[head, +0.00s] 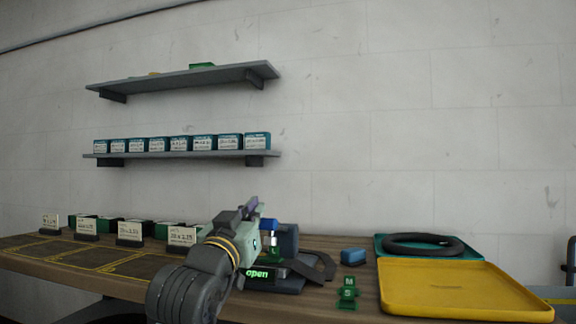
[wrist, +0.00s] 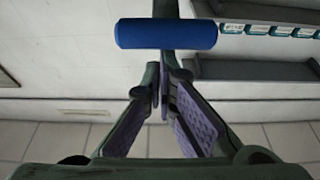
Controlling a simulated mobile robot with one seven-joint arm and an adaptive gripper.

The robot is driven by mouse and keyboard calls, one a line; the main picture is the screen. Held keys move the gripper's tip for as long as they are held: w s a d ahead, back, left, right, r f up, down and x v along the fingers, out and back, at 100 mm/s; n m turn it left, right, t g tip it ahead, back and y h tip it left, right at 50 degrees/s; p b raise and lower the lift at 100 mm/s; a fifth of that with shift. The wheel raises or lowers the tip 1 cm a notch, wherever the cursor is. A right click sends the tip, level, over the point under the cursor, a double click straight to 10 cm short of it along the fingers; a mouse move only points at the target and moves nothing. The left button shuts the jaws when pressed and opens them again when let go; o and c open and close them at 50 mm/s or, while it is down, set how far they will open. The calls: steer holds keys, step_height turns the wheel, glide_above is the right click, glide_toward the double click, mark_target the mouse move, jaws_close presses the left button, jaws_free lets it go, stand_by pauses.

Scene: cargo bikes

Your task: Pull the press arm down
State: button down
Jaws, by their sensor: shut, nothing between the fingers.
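The press (head: 288,240) stands on the bench just right of my gripper, with a dark blue body and a dark base. A green display (head: 257,273) at its front reads "open". In the wrist view, the blue cylindrical handle (wrist: 165,34) of the press arm lies crosswise just past my fingertips, with a dark bar behind it. My gripper (wrist: 163,75) is shut and empty, its purple-padded fingers meeting below the handle in that picture. Whether they touch the handle is unclear. In the head view my gripper (head: 251,206) points up and partly hides the press.
A yellow tray (head: 455,285) and a teal tray (head: 468,249) with a black tyre (head: 420,244) lie at right. Two shelves (head: 180,155) hang behind.

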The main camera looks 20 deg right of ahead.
steer(key=shift+t+h, duration=0.6)
steer(key=shift+t, duration=0.2)
steer(key=shift+s+a+f+b, duration=0.2)
steer(key=shift+f+b, duration=0.55)
steer(key=shift+f, duration=0.4)
steer(key=shift+s+a+f+b, duration=0.1)
steer(key=shift+s+f+b, duration=0.15)
steer(key=shift+f+b, duration=0.75)
steer(key=shift+s+a+f+b, duration=0.15)
steer(key=shift+f+b, duration=0.4)
steer(key=shift+f, duration=0.85)
